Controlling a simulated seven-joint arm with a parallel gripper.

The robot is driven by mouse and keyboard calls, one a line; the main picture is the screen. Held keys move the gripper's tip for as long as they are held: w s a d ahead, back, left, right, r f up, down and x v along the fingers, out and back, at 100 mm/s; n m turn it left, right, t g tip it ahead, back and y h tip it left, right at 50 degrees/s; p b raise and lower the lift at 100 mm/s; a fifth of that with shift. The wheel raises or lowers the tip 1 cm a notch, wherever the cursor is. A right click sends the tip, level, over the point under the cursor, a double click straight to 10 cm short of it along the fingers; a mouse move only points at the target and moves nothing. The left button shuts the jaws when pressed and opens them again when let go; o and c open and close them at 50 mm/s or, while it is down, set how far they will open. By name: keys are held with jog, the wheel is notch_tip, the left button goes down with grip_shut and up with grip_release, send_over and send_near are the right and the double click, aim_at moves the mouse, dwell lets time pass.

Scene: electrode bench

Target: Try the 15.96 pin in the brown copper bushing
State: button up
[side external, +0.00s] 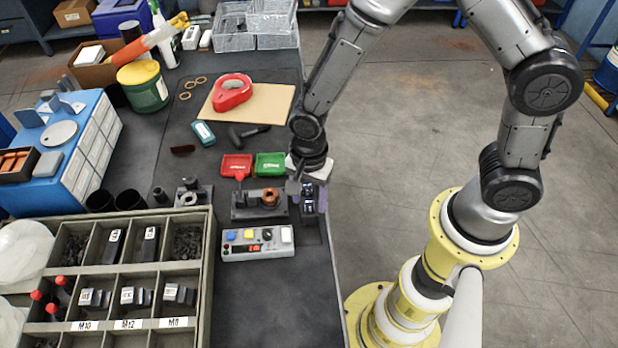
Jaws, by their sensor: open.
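The brown copper bushing (269,196) sits on the right part of a dark fixture block (254,213) near the middle of the bench. A dark round part stands on the block just left of the bushing. My gripper (308,194) is open just right of the fixture block, pointing down and apart from the bushing. Small dark parts with light glints show around its fingers; I cannot tell whether any lies between them. I cannot make out which piece is the 15.96 pin, as no size marking is legible.
A button box (258,243) stands in front of the block. Red (237,165) and green (271,165) trays lie behind it. Another small fixture (190,196) stands left, above a compartment tray (207,290).

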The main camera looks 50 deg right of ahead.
notch_tip(320, 180, up, 13)
dwell(0.3)
jog(key=shift+r, duration=2.5)
